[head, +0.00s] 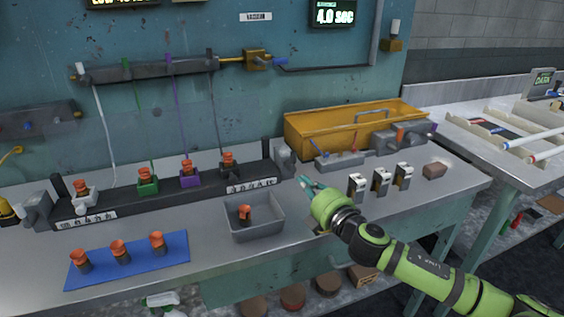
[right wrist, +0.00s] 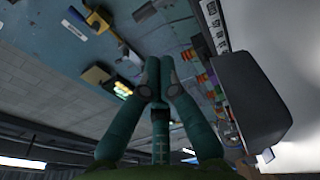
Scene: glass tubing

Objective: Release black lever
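My right gripper (head: 306,184) is over the bench, just right of and below the grey end block (head: 284,157) of the long black rack. In the right wrist view its teal fingers (right wrist: 160,70) lie together, with nothing visible between them. A large dark grey block (right wrist: 245,95) is close on the right of that view, apart from the fingertips. The rack (head: 120,203) holds white, green, purple and black holders with orange-topped pieces; the black holder (head: 229,164) is nearest the gripper. I cannot clearly make out which part is the black lever. My left gripper is not in view.
A grey bin (head: 272,227) with an orange-topped piece stands left of my right arm. A blue mat (head: 110,270) carries three more. Three metal-and-black switches (head: 380,181) stand to the right. A yellow tray (head: 300,139) is behind. A hose manifold (head: 150,70) hangs on the wall.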

